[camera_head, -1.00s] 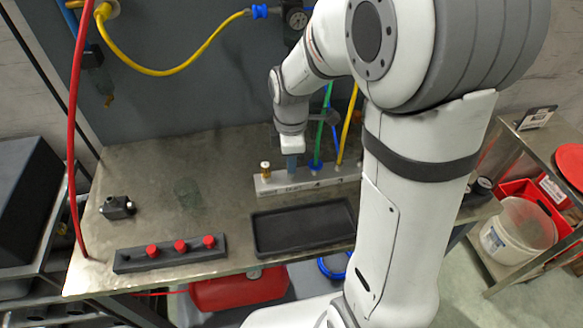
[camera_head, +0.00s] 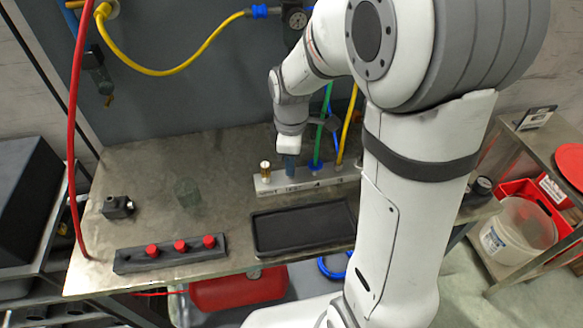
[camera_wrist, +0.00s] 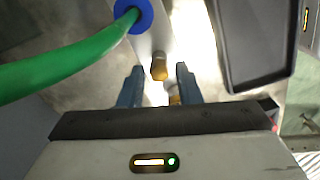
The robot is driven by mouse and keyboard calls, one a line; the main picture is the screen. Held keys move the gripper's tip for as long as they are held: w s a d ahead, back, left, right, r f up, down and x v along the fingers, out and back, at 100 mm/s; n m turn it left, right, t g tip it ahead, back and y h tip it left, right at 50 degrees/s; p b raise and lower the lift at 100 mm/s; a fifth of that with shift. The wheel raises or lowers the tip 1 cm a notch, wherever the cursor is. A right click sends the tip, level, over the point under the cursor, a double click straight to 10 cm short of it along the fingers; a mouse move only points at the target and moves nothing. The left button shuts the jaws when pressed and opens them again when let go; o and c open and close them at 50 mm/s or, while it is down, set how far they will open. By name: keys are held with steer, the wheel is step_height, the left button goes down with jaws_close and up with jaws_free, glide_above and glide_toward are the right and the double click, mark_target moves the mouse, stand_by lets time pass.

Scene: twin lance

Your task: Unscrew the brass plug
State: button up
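The light grey manifold block (camera_head: 318,184) lies on the metal bench. A brass fitting (camera_head: 265,167) stands upright near its left end. My gripper (camera_head: 290,168) points down over the block, just right of that fitting. In the wrist view, my gripper's two blue fingers (camera_wrist: 158,75) are apart, with a brass piece (camera_wrist: 159,68) showing between their tips; I see no contact. A second brass piece (camera_wrist: 174,99) shows lower, partly hidden by the gripper body. In the head view the fingers hide what is between them. I cannot tell which brass piece is the plug.
A green hose (camera_wrist: 60,72) with a blue collar (camera_wrist: 133,14) rises from the block close to my gripper. A yellow hose (camera_head: 348,125) stands farther right. An empty black tray (camera_head: 300,228) lies in front. A dark rack with red knobs (camera_head: 180,247) is front left.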

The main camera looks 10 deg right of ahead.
steer(key=m, duration=1.1)
steer(key=shift+w+m, duration=0.1)
steer(key=shift+m, duration=0.2)
steer(key=m, duration=0.4)
steer(key=shift+m, duration=0.4)
steer(key=m, duration=0.5)
steer(key=shift+m, duration=0.4)
steer(key=shift+c, duration=0.5)
jaws_close()
